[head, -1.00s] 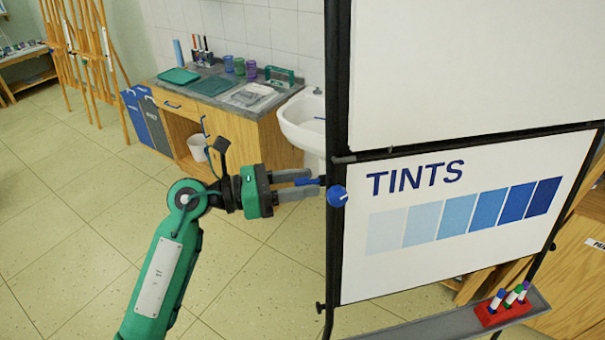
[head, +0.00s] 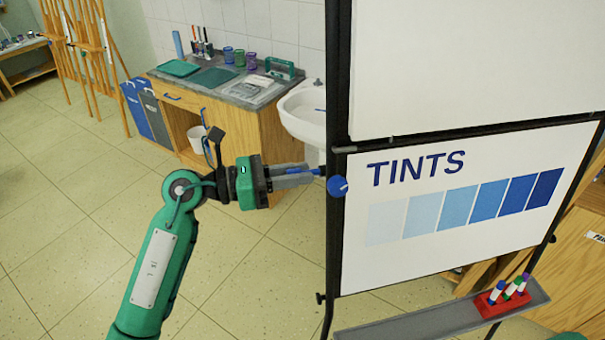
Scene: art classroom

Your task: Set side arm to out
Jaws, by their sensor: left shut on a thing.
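The side arm (head: 320,171) appears to be the short blue lever beside the round blue knob (head: 337,186) on the left post of the board stand. It points left from the post, and most of it is hidden by the fingers. My left gripper (head: 312,176) comes in from the left, just short of the post. Its grey fingers are close together, shut on the side arm. My right gripper is not in view.
The board stand's post (head: 333,240) rises right of my gripper, with a TINTS panel (head: 400,250) and a tray (head: 400,328) holding a red marker holder (head: 490,306). A sink (head: 302,112) and wooden cabinet (head: 235,130) stand behind. The floor at left is clear.

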